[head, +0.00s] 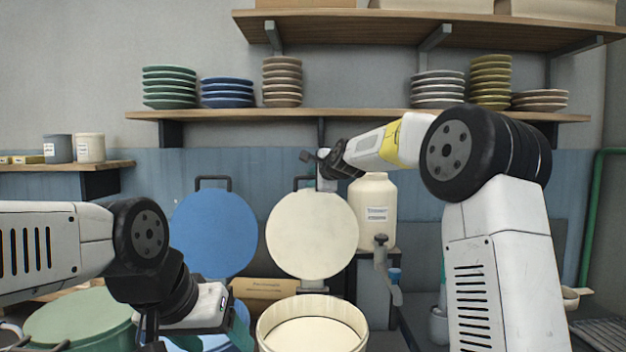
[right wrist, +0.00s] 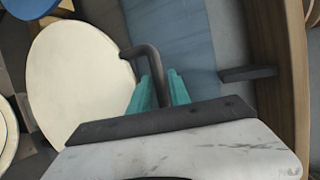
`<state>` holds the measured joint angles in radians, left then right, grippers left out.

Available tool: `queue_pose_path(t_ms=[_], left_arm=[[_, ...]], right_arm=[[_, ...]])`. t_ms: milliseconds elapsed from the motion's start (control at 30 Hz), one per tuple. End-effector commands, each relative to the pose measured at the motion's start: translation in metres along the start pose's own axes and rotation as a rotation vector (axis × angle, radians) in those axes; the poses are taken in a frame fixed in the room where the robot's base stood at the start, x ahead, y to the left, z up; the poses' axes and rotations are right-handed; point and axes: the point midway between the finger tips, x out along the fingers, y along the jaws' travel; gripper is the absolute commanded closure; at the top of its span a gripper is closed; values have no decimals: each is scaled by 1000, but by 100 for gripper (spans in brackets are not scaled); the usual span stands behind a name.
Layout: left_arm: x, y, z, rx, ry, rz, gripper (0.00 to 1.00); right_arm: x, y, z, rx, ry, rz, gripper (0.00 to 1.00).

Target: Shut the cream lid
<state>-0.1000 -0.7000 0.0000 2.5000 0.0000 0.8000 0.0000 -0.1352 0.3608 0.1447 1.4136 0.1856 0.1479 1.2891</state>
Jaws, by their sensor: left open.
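The cream lid (head: 312,235) is a round disc standing raised, nearly upright, behind the open cream tub (head: 270,335). A dark handle bar sits at its top edge. My right gripper (head: 312,178) is at that handle, partly hidden by its own wrist. In the right wrist view the lid (right wrist: 78,85) fills the left side, and the dark handle (right wrist: 140,50) passes between the teal fingers of my right gripper (right wrist: 160,85), which look closed on it. My left gripper (head: 214,336) is open and low at the left, apart from the cream lid.
A raised blue lid (head: 214,232) stands left of the cream one. A green lid (head: 80,320) lies at lower left. A cream jar (head: 376,215) and a tap (head: 381,255) stand close on the right. Shelves with stacked plates (head: 169,88) run above.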

Motion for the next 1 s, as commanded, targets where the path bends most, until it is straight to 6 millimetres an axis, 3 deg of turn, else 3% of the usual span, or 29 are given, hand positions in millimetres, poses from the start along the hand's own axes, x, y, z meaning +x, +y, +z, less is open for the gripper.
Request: queue_pose_path(t_ms=[67, 167, 200, 1000], left_arm=[[0, 0, 0, 0, 0, 0, 33], [0, 0, 0, 0, 0, 0, 33], [0, 0, 0, 0, 0, 0, 33], [0, 0, 0, 0, 0, 0, 33]], right_arm=[[0, 0, 0, 0, 0, 0, 79], [0, 0, 0, 0, 0, 0, 98], [0, 0, 0, 0, 0, 0, 100], [0, 0, 0, 0, 0, 1, 100]])
